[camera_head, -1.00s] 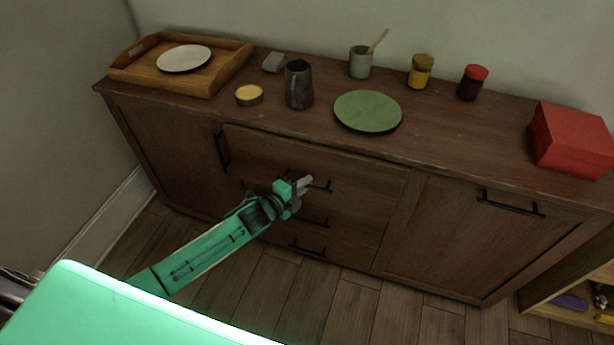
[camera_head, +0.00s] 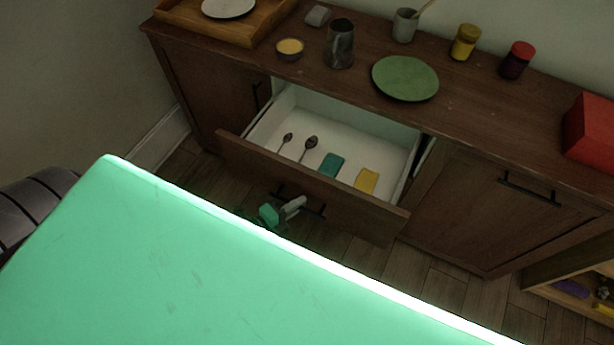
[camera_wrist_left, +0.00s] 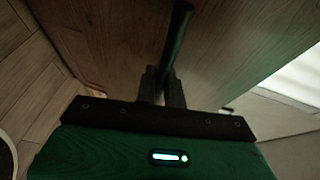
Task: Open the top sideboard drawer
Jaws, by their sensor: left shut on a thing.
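The top drawer (camera_head: 305,185) of the brown sideboard (camera_head: 470,200) stands well out from the body. Its white inside (camera_head: 310,120) shows, with two dark spoons (camera_head: 306,147), a teal item (camera_head: 331,164) and a yellow item (camera_head: 366,180) lying in it. My left gripper (camera_head: 298,204) is at the drawer front, shut on the black bar handle (camera_head: 314,210). In the left wrist view the handle (camera_wrist_left: 178,32) runs between the fingers (camera_wrist_left: 160,86). The lower drawers are hidden behind the drawer front and my body. My right gripper is not in view.
On top are a wooden tray (camera_head: 262,38) with a plate, a pitcher (camera_head: 339,45), a green plate (camera_head: 405,78), jars and a red box (camera_head: 590,130). An open shelf (camera_head: 560,270) stands at the right. Wooden floor lies before the sideboard.

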